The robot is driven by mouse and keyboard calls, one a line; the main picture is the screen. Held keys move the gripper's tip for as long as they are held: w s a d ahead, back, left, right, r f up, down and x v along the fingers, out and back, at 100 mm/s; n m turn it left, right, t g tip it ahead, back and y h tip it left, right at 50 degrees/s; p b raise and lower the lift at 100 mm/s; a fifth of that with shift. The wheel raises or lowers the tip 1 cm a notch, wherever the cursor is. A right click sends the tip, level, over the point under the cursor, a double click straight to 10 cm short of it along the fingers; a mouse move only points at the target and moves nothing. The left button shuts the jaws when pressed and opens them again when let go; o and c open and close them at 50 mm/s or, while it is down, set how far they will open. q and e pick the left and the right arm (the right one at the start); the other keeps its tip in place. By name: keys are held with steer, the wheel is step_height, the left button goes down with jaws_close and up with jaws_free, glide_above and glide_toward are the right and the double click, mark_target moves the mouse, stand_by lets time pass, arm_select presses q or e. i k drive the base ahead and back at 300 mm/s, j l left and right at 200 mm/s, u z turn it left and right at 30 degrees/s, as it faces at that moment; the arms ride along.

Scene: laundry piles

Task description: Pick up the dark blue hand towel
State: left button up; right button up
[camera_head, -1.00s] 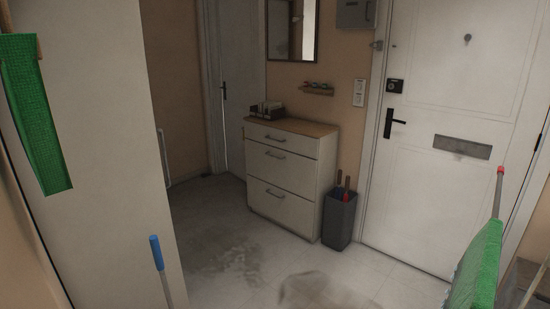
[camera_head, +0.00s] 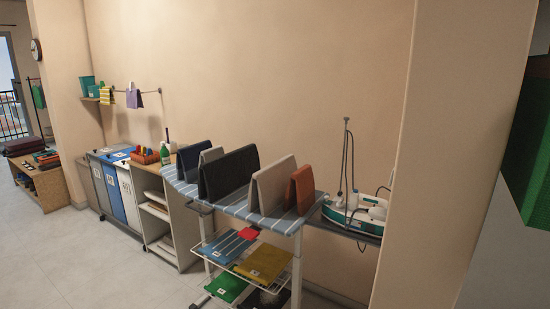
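Several folded towels stand like tents on a striped ironing board (camera_head: 180,184). A dark navy-looking towel (camera_head: 190,160) stands at the left end, partly behind the others. A wider dark charcoal or navy towel (camera_head: 228,174) stands near the middle. From the shading I cannot tell for sure which one is the dark blue hand towel. A small grey towel (camera_head: 211,155) stands between them, a grey-brown towel (camera_head: 272,185) and a rust-brown towel (camera_head: 300,189) to the right. Neither of my grippers is in view.
A wire rack (camera_head: 287,272) under the board holds folded cloths. A steam iron station (camera_head: 355,212) stands on a shelf to the right. Bins (camera_head: 127,194) stand left. A wall edge (camera_head: 440,150) and a green cloth (camera_head: 530,150) are close at right. The floor (camera_head: 90,265) at front left is clear.

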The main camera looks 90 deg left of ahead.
mark_target(187, 157)
steer(key=u, duration=3.35)
steer(key=i+j, duration=0.2)
steer(key=i, duration=0.15)
steer(key=i+j, duration=0.2)
steer(key=i, duration=0.2)
steer(key=i+j+u, duration=0.1)
steer(key=i, duration=0.25)
steer(key=j, duration=0.1)
